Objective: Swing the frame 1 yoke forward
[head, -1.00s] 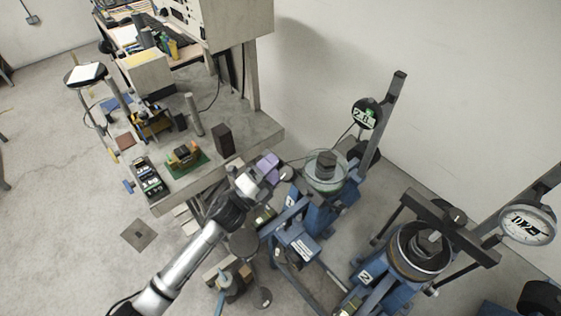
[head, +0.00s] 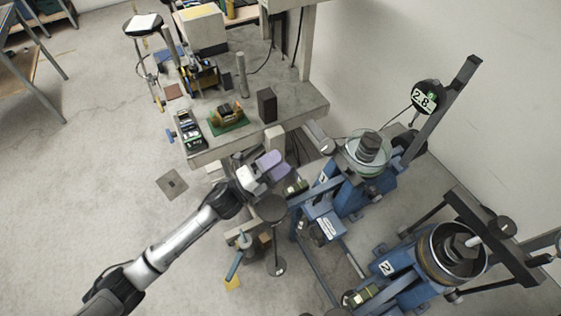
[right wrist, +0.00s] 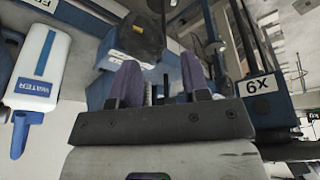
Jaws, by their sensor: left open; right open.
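Frame 1 (head: 348,200) is a blue lever frame right of centre in the head view, with a glass-walled cell (head: 368,153) and a gauge reading about 2.8. A dark part (head: 410,146) behind that cell may be its yoke; I cannot make it out clearly. My left gripper (head: 262,170) has purple pads and is open, left of frame 1 and apart from its cell. My right gripper (right wrist: 160,88) shows two purple fingers apart, with nothing clearly held between them. Blue and grey machine parts lie beyond it. The right gripper does not show in the head view.
Frame 2 (head: 400,272), with a dark crossbar (head: 492,236), stands at right. A bench (head: 300,112) with a green board and blocks is behind my left gripper. A round stool (head: 271,208) stands below it. A WATER bottle (right wrist: 38,70) and 6X label (right wrist: 258,85) show in the wrist view.

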